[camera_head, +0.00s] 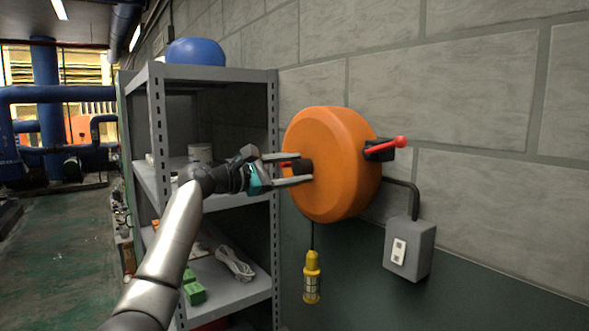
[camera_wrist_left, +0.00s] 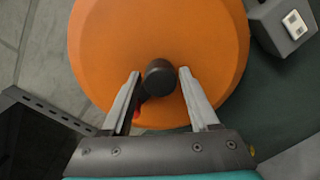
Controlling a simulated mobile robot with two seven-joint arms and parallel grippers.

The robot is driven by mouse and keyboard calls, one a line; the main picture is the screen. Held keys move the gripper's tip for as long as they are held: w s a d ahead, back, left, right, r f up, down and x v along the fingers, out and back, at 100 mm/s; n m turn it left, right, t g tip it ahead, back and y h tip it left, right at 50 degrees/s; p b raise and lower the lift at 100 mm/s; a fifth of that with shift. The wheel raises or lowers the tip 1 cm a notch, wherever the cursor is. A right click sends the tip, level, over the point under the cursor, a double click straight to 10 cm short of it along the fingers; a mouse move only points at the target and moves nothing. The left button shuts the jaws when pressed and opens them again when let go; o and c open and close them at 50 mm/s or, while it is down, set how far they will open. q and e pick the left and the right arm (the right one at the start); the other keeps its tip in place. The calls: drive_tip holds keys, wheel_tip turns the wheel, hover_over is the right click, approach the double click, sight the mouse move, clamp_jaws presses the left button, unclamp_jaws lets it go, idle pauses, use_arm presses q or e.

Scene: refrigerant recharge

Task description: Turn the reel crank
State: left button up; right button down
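A round orange reel (camera_head: 335,190) is mounted on the block wall; it fills the upper part of the left wrist view (camera_wrist_left: 110,45). A black round hub or knob (camera_head: 303,166) sticks out of the middle of its face. A short dark arm with a red part (camera_wrist_left: 136,113) shows beside this hub in the left wrist view, partly hidden by a finger. My left gripper (camera_head: 306,168) is open, with its fingers on either side of the black hub (camera_wrist_left: 159,78). Gaps show between hub and fingers. My right gripper is not in view.
A red-handled lever (camera_head: 390,146) on a black mount is at the reel's right. A grey switch box (camera_head: 410,249) is below it. A yellow caged lamp (camera_head: 312,278) hangs under the reel. A grey metal shelf (camera_head: 240,290) with several items stands left of the reel, near my left arm.

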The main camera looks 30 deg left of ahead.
use_arm(q)
clamp_jaws()
drive_tip(key=shift+f+m, duration=0.1)
drive_tip(key=shift+m, duration=0.3)
idle(0.7)
drive_tip(key=m, duration=0.2)
drive_tip(key=shift+m, duration=0.4)
drive_tip(key=m, duration=0.4)
drive_tip(key=shift+m, duration=0.3)
drive_tip(key=m+b, duration=0.1)
drive_tip(key=m, duration=0.4)
drive_tip(key=shift+y, duration=0.3)
drive_tip(key=shift+m+b, duration=0.45)
drive_tip(key=shift+m, duration=1.75)
